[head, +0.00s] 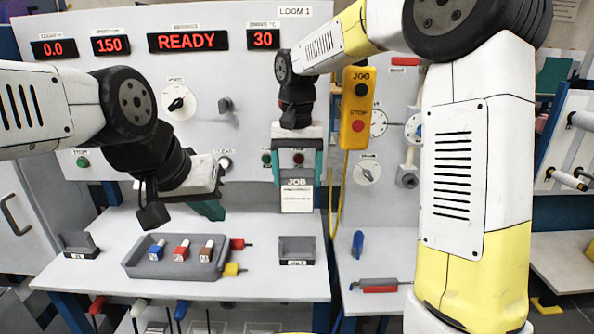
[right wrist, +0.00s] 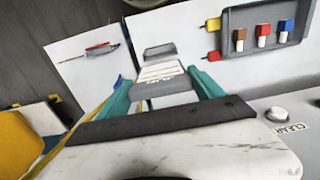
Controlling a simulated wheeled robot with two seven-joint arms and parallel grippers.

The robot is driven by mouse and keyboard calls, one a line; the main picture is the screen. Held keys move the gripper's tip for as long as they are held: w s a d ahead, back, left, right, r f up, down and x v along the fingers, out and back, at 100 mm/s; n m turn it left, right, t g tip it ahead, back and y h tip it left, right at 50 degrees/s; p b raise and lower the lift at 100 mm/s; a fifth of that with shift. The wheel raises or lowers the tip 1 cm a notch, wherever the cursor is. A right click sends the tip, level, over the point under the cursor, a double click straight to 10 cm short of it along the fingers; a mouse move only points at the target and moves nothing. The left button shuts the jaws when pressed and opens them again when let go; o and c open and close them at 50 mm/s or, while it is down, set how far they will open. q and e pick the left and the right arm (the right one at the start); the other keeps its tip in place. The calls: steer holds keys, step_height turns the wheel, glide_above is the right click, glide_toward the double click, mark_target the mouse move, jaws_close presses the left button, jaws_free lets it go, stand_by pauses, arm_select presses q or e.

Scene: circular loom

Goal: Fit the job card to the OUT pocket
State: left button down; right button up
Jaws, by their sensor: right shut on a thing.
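The job card (head: 297,199) is a white lined card with a grey JOB header. It hangs upright in front of the loom panel, above the shelf. My right gripper (head: 298,168) is shut on its header, one teal finger at each side; the card also shows in the right wrist view (right wrist: 160,73). A small grey pocket (head: 296,246) stands on the shelf below the card, apart from it; its label is too small to read surely. It shows beyond the card in the right wrist view (right wrist: 159,50). My left gripper (head: 182,212) is over the shelf's left part, its opening unclear.
Another grey pocket (head: 79,246) stands at the shelf's left. A grey tray (head: 138,265) with blue, red and brown pieces lies between the pockets. The yellow JOG/STOP box (head: 356,107) hangs right of my right gripper. A red-handled tool (head: 380,287) lies on the right shelf.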

mark_target(297, 190)
steer(key=shift+f, duration=3.2)
steer(key=shift+s+f, duration=0.15)
steer(key=shift+f, duration=0.2)
steer(key=shift+f, duration=0.75)
steer(key=shift+f, duration=0.15)
steer(key=shift+f, duration=2.1)
steer(key=o, duration=1.6)
step_height(297, 190, up, 8)
steer(key=shift+f, duration=0.1)
